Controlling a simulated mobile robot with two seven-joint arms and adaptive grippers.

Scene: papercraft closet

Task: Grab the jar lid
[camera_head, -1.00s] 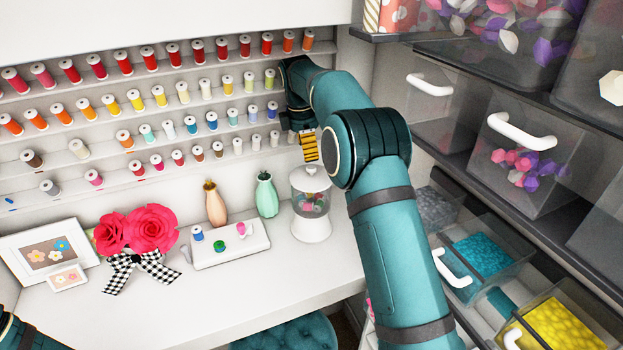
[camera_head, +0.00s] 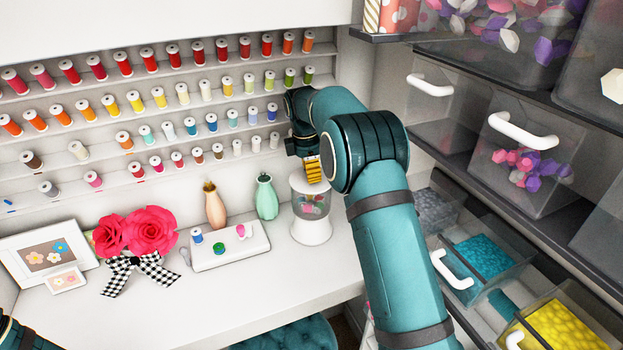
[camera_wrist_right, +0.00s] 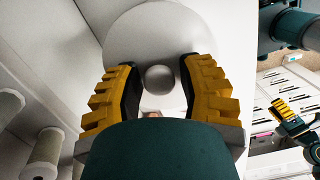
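The jar (camera_head: 312,228) is a clear container on a white base, standing on the desk with small coloured pieces inside. Its white round lid (camera_head: 299,183) also fills the upper middle of the right wrist view (camera_wrist_right: 150,30), with a round knob (camera_wrist_right: 160,78) at its centre. My right gripper (camera_head: 313,170) is right above the lid. In the right wrist view its yellow fingers (camera_wrist_right: 160,85) are apart on either side of the knob, with gaps showing. My left gripper (camera_wrist_right: 290,117) shows small at the right of the right wrist view; its opening is unclear.
A green vase (camera_head: 267,199) and a white tray (camera_head: 232,259) with spools stand left of the jar. Thread racks (camera_head: 110,88) line the wall behind. Shelves with clear bins (camera_head: 525,150) stand right. The desk front (camera_head: 200,305) is clear.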

